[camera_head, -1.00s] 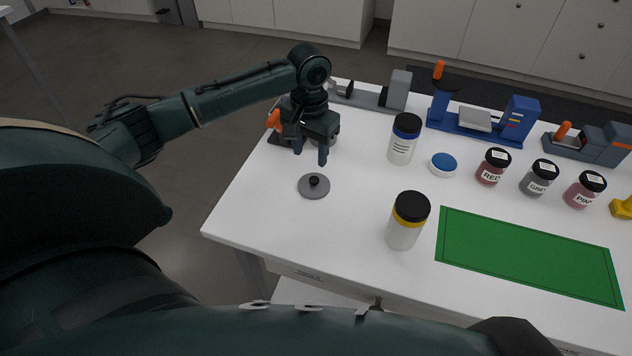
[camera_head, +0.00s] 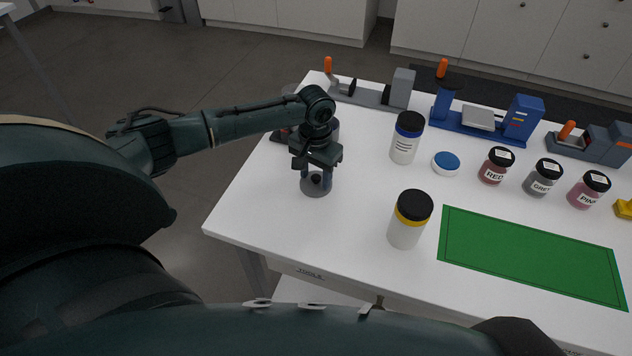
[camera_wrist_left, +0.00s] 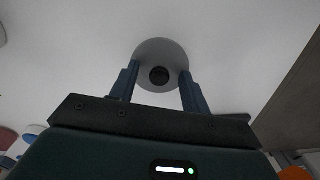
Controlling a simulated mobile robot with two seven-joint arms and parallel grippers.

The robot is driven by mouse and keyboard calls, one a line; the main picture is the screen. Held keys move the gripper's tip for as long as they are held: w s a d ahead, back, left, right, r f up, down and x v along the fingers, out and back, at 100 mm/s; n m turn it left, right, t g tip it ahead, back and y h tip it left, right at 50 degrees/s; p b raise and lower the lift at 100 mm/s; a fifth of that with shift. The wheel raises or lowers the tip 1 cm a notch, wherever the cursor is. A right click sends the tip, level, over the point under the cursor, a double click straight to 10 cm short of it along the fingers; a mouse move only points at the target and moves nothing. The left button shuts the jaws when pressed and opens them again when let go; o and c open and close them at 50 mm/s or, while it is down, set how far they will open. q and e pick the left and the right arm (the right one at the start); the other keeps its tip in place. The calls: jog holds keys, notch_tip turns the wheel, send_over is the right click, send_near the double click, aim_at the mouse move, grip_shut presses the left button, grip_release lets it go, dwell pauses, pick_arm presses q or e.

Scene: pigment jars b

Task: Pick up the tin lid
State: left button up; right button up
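The tin lid (camera_head: 316,190) is a grey disc with a black knob, lying on the white table near its left edge. My left gripper (camera_head: 315,176) is right above it, pointing down, and hides part of the disc. In the left wrist view the lid (camera_wrist_left: 161,50) shows beyond the fingers, with its dark knob (camera_wrist_left: 159,75) between them. The left gripper (camera_wrist_left: 159,74) is open there, with a gap on both sides of the knob. My right gripper is in neither view.
A yellow-banded jar (camera_head: 405,232) stands right of the lid, and a blue-banded jar (camera_head: 406,146) farther back. A blue lid (camera_head: 446,162), several labelled jars and a green mat (camera_head: 530,255) lie to the right. Tool stands line the back. The table (camera_head: 275,220) is clear around the lid.

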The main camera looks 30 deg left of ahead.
pick_arm(q)
grip_shut()
dwell(0.3)
